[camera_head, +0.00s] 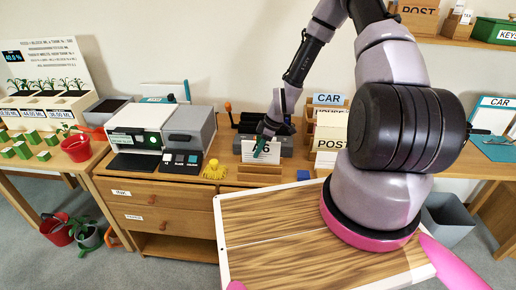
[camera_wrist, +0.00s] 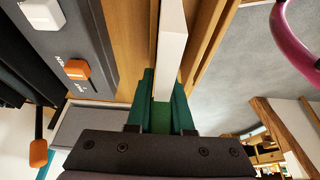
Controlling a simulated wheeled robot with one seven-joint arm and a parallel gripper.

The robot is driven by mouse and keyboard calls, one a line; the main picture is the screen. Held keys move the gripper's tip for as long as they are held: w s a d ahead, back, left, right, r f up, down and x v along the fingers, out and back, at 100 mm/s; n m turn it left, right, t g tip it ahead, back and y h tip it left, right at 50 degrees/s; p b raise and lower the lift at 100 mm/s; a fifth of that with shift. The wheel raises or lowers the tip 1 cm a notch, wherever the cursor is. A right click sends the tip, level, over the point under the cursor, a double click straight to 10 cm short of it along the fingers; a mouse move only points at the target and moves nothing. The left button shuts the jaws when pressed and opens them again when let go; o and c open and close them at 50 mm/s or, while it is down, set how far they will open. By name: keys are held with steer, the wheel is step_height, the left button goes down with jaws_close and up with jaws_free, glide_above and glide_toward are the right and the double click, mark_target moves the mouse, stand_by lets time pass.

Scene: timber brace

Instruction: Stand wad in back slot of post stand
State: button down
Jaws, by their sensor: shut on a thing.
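The wad (camera_wrist: 172,45) is a thin white slab seen edge-on in the wrist view. In the head view its white face (camera_head: 262,152) carries a dark figure 6, partly covered by my gripper (camera_head: 268,138). My gripper's green fingers (camera_wrist: 162,108) are shut on it. The wad is upright, just above or in a low wooden holder (camera_head: 260,171); I cannot tell whether it touches. To the right, a stepped wooden stand (camera_head: 327,140) bears the labels CAR and POST, with other items in it. My arm hides its right side.
A grey machine with a green button (camera_head: 140,138) and a yellow brush-like thing (camera_head: 214,170) stand left on the wooden cabinet (camera_head: 150,195). A grey device with an orange knob (camera_wrist: 77,68) lies beside my gripper. A shelf (camera_head: 440,38) hangs at the upper right.

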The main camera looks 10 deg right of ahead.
mark_target(258, 136)
steer(key=shift+f, duration=0.25)
steer(key=shift+c, duration=1.2)
jaws_free()
steer(key=shift+r, duration=4.05)
